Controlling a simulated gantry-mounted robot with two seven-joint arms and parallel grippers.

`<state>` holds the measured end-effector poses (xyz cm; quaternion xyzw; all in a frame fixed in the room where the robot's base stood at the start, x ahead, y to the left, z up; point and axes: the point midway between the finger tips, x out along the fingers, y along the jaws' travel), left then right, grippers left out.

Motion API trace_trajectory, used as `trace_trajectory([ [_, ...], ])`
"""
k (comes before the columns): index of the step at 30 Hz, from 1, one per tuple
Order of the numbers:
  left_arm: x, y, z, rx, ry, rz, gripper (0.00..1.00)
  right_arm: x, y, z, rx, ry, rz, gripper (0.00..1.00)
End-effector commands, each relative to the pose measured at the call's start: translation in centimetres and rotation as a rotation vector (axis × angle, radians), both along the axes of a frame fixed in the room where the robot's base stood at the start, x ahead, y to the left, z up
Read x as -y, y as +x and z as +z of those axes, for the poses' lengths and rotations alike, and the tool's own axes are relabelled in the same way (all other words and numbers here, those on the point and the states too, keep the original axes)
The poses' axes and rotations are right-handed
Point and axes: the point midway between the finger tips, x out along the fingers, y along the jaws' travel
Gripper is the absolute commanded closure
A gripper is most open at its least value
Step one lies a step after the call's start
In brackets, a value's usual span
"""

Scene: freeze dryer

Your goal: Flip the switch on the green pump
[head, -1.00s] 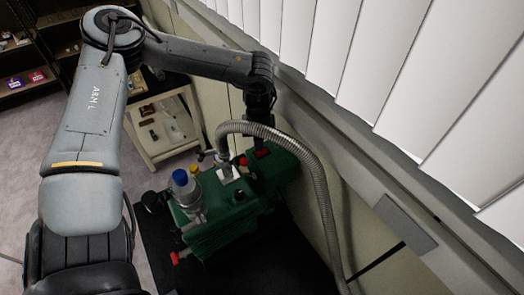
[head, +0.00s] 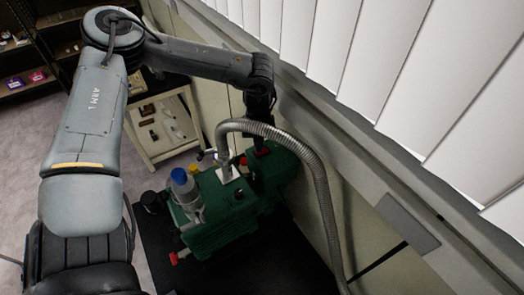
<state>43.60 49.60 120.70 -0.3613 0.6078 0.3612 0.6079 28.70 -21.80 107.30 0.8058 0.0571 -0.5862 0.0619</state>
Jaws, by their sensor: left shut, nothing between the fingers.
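The green pump (head: 222,235) sits on a black surface in the lower middle of the head view. A red switch (head: 262,152) shows on the top of its far end, close to the wall. My left arm reaches over from the left and its gripper (head: 257,172) points down at the pump's far end. The left gripper is shut and empty, right beside the red switch. The hose partly hides the fingertips, so I cannot tell whether they touch the switch or the pump. My right gripper is not in view.
A ribbed metal hose (head: 318,185) arches up from the pump and down to its right. A pale shelf cart (head: 165,128) stands behind. The wall and white blinds (head: 400,70) bound the right side.

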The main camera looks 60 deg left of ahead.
Motion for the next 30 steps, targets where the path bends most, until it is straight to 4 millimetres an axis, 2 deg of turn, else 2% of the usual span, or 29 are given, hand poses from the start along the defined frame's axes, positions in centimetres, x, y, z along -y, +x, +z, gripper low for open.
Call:
trace_trajectory([
  [20,0.0,0.0,-1.1,0.000,0.000,0.000,1.00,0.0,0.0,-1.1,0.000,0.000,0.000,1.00],
  [30,0.0,0.0,0.1,0.000,0.001,0.000,1.00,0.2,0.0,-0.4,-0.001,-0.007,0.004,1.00],
])
